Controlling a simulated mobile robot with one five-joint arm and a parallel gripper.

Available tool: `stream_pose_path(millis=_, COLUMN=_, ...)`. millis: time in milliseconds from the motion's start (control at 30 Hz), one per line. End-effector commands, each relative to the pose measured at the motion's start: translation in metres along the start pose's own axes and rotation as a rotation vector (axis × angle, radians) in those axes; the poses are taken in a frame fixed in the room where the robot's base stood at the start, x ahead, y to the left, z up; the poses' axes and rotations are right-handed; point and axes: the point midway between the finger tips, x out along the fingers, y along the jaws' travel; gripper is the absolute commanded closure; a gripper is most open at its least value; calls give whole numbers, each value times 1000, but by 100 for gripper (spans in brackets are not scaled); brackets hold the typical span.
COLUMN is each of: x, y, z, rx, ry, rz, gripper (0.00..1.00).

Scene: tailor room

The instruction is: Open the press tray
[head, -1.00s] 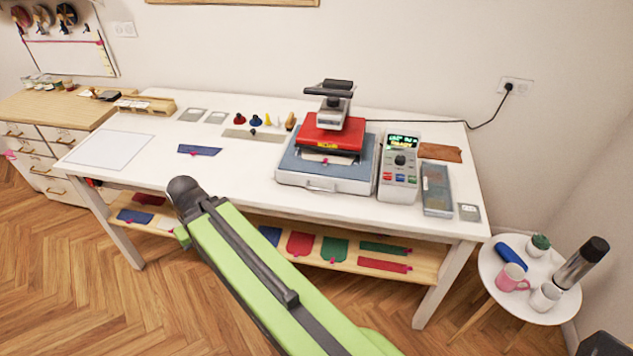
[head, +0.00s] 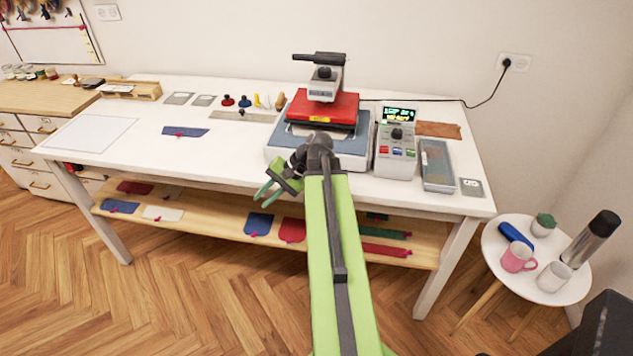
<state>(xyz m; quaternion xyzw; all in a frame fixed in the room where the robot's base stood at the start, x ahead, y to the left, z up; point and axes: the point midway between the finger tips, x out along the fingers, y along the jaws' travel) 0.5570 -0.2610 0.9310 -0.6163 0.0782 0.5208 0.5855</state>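The heat press stands on the white table, with a red upper plate (head: 322,104) and a black lever handle (head: 320,57) on top. Its press tray (head: 279,155) is the grey-blue base with a pale front, under the red plate. My arm's wrist covers the middle of the tray's front, so its front handle is hidden. My gripper (head: 264,195) is in front of the table edge, left of and below the tray's front. Its green fingers point down and left, slightly apart, with nothing seen between them.
A control box (head: 396,150) with a lit display and a grey-blue case (head: 436,165) stand right of the press. A lower shelf (head: 190,219) holds cloth pieces beneath the tabletop. A round side table (head: 551,282) with mugs is at right.

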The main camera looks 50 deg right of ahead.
Motion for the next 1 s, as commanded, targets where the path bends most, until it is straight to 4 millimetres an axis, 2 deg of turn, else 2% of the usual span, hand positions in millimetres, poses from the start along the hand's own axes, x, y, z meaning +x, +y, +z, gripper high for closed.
stream_pose_path(millis=33, x=-18, y=33, z=-29, rx=98, ry=36, rz=-98, gripper=80)
stream_pose_path(millis=100, x=-57, y=62, z=-56, rx=217, ry=78, rz=-241, gripper=80)
stream_pose_path(millis=200, x=-116, y=105, z=-83, rx=354, ry=135, rz=-436, gripper=80)
stream_pose_path(millis=333, x=-182, y=152, z=-98, rx=464, ry=193, rz=-633, gripper=80)
stream_pose_path(millis=400, x=-206, y=168, z=-100, rx=496, ry=213, rz=-703, gripper=80)
stream_pose_path(millis=467, x=-220, y=176, z=-100, rx=512, ry=223, rz=-742, gripper=80)
stream_pose_path(millis=600, x=-233, y=182, z=-99, rx=523, ry=230, rz=-773, gripper=80)
stream_pose_path(millis=733, x=-228, y=178, z=-101, rx=522, ry=229, rz=-771, gripper=80)
stream_pose_path(millis=867, x=-212, y=166, z=-108, rx=521, ry=228, rz=-770, gripper=80)
stream_pose_path(millis=1000, x=-186, y=145, z=-122, rx=520, ry=226, rz=-769, gripper=80)
